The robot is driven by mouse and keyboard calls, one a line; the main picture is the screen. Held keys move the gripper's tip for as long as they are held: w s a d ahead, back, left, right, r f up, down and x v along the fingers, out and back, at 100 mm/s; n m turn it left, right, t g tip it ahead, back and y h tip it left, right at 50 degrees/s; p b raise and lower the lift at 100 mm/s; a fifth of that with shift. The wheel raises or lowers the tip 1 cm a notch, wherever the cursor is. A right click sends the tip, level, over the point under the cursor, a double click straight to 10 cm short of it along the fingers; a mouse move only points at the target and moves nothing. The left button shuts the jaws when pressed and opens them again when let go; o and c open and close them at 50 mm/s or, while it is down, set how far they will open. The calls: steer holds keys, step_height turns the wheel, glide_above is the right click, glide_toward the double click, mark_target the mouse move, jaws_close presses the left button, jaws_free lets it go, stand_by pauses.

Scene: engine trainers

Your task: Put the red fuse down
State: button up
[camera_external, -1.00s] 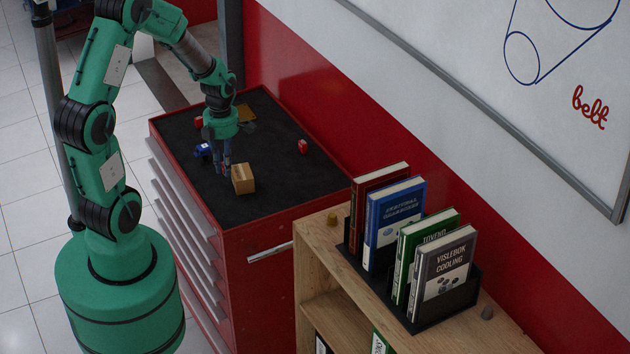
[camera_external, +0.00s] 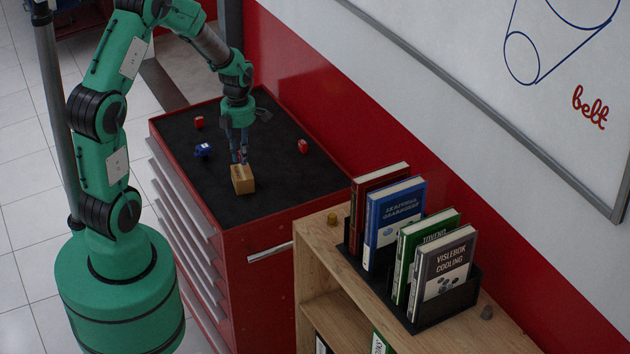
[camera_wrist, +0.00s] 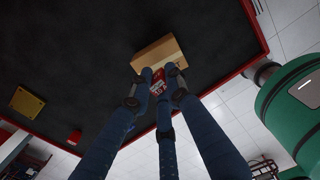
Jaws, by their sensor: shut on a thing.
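My gripper (camera_external: 239,158) is shut on a small red fuse (camera_wrist: 158,80), which shows between the fingertips in the wrist view. In the outside view the fingertips are just behind the cardboard box (camera_external: 243,180), and the red fuse there is mostly covered by the fingers. The box also shows beyond the fingertips in the wrist view (camera_wrist: 166,50). I cannot tell whether the fuse touches the box or the black mat.
On the black top of the red cabinet (camera_external: 300,185) stand a red piece (camera_external: 199,122), another red piece (camera_external: 303,146) and a blue piece (camera_external: 203,150). A yellow block (camera_wrist: 27,102) shows in the wrist view. The front-left of the top is clear.

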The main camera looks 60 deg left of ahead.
steer(key=shift+f, duration=1.7)
steer(key=shift+f, duration=0.2)
steer(key=o, duration=0.8)
steer(key=shift+r, duration=0.2)
step_height(320, 180, up, 12)
